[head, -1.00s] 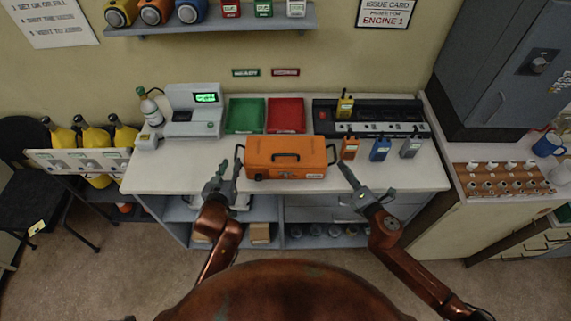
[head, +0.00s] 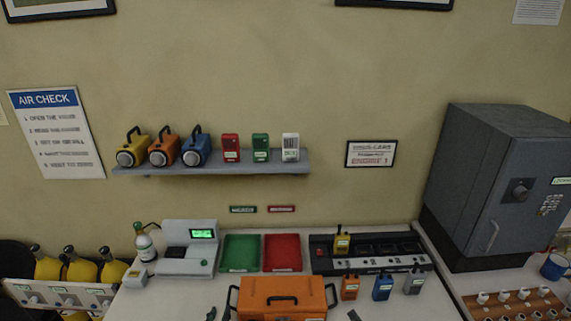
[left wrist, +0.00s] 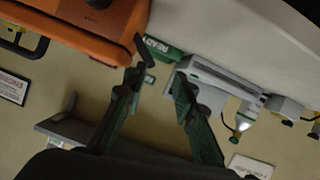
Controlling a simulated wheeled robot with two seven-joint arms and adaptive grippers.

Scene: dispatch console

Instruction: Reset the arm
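My left gripper (head: 218,315) shows only its fingertips at the bottom edge of the head view, left of the orange case (head: 282,297). In the left wrist view its two fingers (left wrist: 158,80) stand apart with nothing between them, so it is open and empty. The orange case (left wrist: 85,25) fills the upper left of that view, apart from the fingers. Of my right gripper (head: 354,315) only a tip shows at the bottom edge of the head view, right of the case. Its opening is hidden, and both arms are out of the head frame.
A scale (head: 188,247), a green tray (head: 240,253), a red tray (head: 283,253) and a radio charger (head: 375,253) stand along the back of the counter. Blue (head: 383,287) and other radios stand before the charger. A wall shelf (head: 215,164) holds lamps and small boxes. A grey cabinet (head: 500,185) stands right.

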